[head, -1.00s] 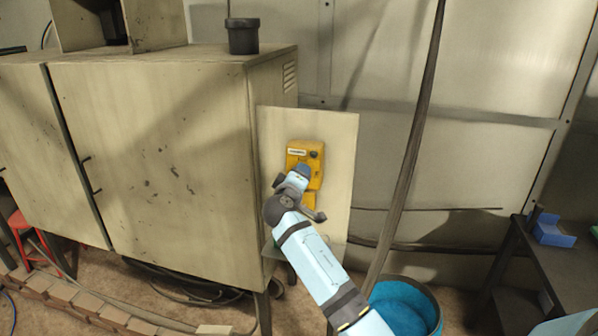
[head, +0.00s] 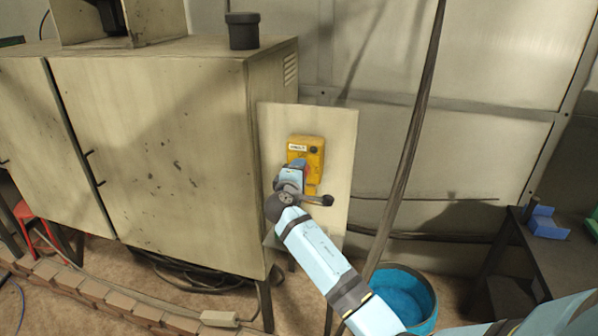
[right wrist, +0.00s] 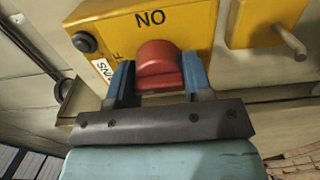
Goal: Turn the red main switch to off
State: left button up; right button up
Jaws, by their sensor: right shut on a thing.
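The yellow switch box (head: 316,149) is on a pale upright board (head: 343,136) beside the cabinet. My right gripper (right wrist: 158,75) is shut on the red knob, with one blue finger on either side. In the head view my right gripper (head: 297,170) hides most of the knob. My left gripper is not in view.
A large cabinet (head: 160,160) fills the left, with a dark pot (head: 243,32) on top. A slanted dark pole (head: 408,150) stands right of the board. A blue bucket (head: 405,295) is below right. A dark table (head: 550,262) stands at the right.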

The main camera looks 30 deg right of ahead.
jog(key=shift+f, duration=0.1)
jog(key=o, duration=0.9)
jog(key=b+v, duration=0.3)
jog(key=v, duration=1.1)
jog(key=shift+w, duration=0.1)
